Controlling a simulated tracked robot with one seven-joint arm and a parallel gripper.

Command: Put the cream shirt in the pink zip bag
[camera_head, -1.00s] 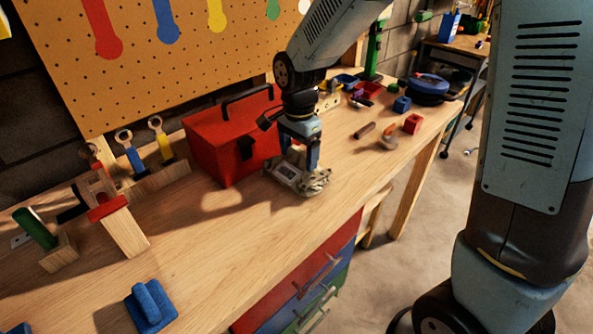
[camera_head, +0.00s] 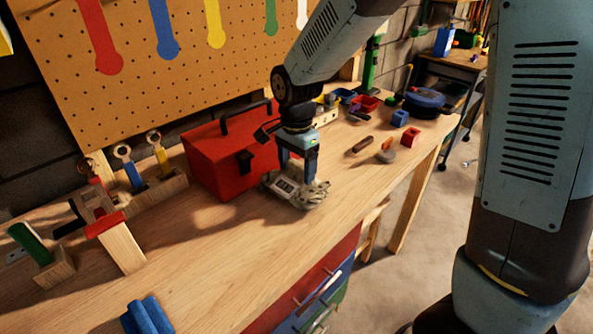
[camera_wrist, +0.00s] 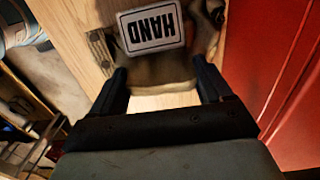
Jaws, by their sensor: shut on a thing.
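A crumpled greyish-cream cloth bundle (camera_head: 313,196) with a white label rests on the wooden bench, in front of the red toolbox. In the wrist view the bundle (camera_wrist: 165,70) looks tan-brown and its label (camera_wrist: 151,27) reads "HAND", upside down. I cannot tell for sure that it is the cream shirt. My gripper (camera_head: 297,172) points down onto the bundle and is shut on it. In the wrist view the fingers of my gripper (camera_wrist: 162,85) stand apart at its near edge. No pink zip bag shows in any view.
The red toolbox (camera_head: 215,165) stands close beside my gripper. Wooden tool holders (camera_head: 155,195) and a blue block (camera_head: 147,316) are at left. Small blocks and trays (camera_head: 366,103) lie at the far right end.

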